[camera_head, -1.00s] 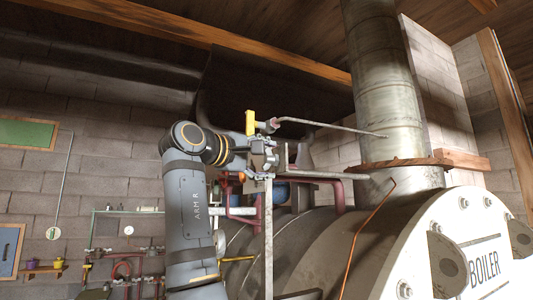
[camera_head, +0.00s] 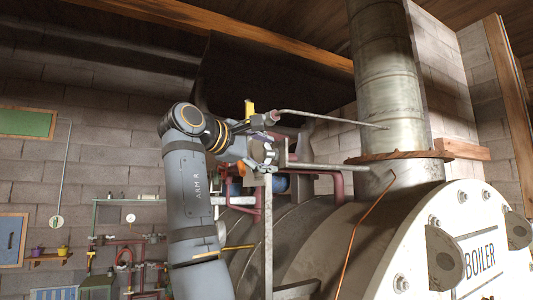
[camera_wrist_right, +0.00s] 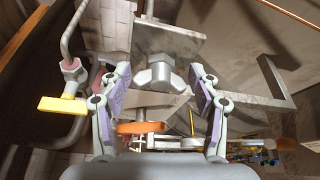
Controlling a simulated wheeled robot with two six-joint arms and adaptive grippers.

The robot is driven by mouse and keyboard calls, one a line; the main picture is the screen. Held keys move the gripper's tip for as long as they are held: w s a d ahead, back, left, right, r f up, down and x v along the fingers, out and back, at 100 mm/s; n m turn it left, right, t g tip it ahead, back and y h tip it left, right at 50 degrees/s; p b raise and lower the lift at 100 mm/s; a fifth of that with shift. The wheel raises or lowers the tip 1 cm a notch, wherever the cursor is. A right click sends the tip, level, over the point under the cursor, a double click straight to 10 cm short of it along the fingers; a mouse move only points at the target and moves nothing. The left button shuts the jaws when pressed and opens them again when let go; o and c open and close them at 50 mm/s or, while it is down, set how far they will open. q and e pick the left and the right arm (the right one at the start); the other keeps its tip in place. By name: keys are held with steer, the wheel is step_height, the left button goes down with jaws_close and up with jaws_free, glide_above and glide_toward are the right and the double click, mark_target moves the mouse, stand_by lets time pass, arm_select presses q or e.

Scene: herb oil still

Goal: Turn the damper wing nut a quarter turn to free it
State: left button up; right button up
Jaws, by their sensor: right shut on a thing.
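The grey wing nut (camera_wrist_right: 154,76) sits in front of a square metal plate (camera_wrist_right: 178,42) in the right wrist view. Its wings point left and right. In the head view my right gripper (camera_head: 264,152) is at the bracket on top of the upright metal post (camera_head: 268,225), left of the flue pipe (camera_head: 388,95). The nut is too small to make out clearly there. My left gripper is not in view.
A yellow handle (camera_head: 249,108) on a long metal rod (camera_head: 330,118) lies close above the gripper; it also shows in the right wrist view (camera_wrist_right: 62,104). The large boiler (camera_head: 400,240) fills the lower right. Red pipes (camera_head: 337,190) run behind the bracket.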

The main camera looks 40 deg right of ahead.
steer(key=o, duration=1.1)
steer(key=shift+w+a, duration=0.1)
steer(key=shift+o, duration=0.2)
steer(key=a+r, duration=0.1)
steer(key=a, duration=1.1)
steer(key=shift+s, duration=0.4)
steer(key=shift+d, duration=0.1)
